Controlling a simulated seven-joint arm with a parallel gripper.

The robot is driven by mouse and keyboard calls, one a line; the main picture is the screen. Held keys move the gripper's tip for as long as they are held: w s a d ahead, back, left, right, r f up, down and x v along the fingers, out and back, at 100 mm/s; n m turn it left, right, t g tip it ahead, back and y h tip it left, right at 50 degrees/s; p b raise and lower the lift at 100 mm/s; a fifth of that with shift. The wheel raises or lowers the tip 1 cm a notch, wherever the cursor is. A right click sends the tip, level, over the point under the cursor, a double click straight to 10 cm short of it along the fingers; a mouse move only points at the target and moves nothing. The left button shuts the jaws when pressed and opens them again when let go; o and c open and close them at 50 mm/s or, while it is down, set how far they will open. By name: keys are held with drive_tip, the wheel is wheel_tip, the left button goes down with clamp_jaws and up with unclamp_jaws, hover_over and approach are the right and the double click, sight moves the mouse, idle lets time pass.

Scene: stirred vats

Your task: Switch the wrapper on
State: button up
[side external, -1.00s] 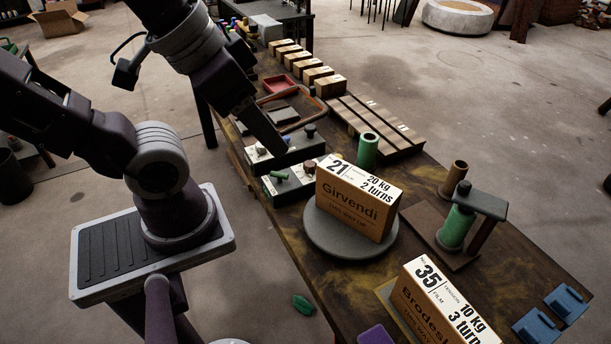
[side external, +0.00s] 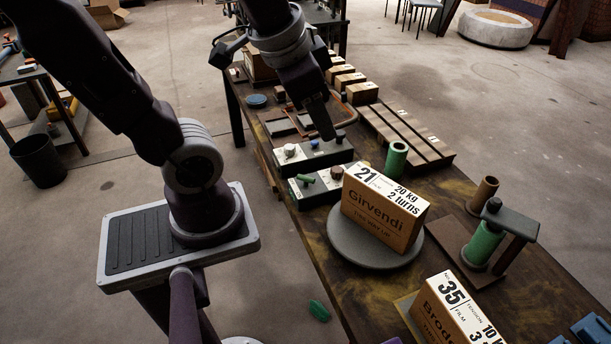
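The turntable (side external: 350,247), a round grey disc on the table, carries an upright cardboard box (side external: 375,215) marked 21 and Girvendi. Behind it are two control boxes. The nearer one (side external: 312,194) has a green lever (side external: 306,179) and a dark red knob (side external: 337,172). The farther one (side external: 325,156) has a white knob (side external: 290,150), a blue button (side external: 314,144) and a dark knob (side external: 340,136). My gripper (side external: 326,135) points down above the farther box, between the blue button and dark knob. Its fingers overlap in this view, so their opening and any contact are unclear.
A green spool (side external: 396,160) stands behind the box; another (side external: 483,245) sits under a dark arm at right. A box marked 35 (side external: 450,315) stands in front. Slats (side external: 405,133) and small cartons (side external: 362,92) lie farther back. Some tabletop right of the turntable is bare.

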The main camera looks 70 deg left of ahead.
drive_tip(key=w+a+f+m+g+y, duration=0.1)
drive_tip(key=w+a+f, duration=0.2)
drive_tip(key=a+f, duration=0.15)
drive_tip(key=w+a+f+m+g, duration=0.1)
drive_tip(key=w+a+f+m, duration=0.1)
drive_tip(key=w+a+f, duration=0.3)
drive_tip(key=m+g+h, duration=0.1)
drive_tip(key=m, duration=0.4)
hover_over(306, 177)
drive_tip(key=s+d, duration=0.1)
drive_tip(key=s+d+f+x, duration=0.1)
drive_tip(key=s+d+x, duration=0.15)
drive_tip(key=x, duration=1.95)
drive_tip(key=shift+s+a, duration=0.25)
drive_tip(key=shift+s, duration=0.05)
clamp_jaws()
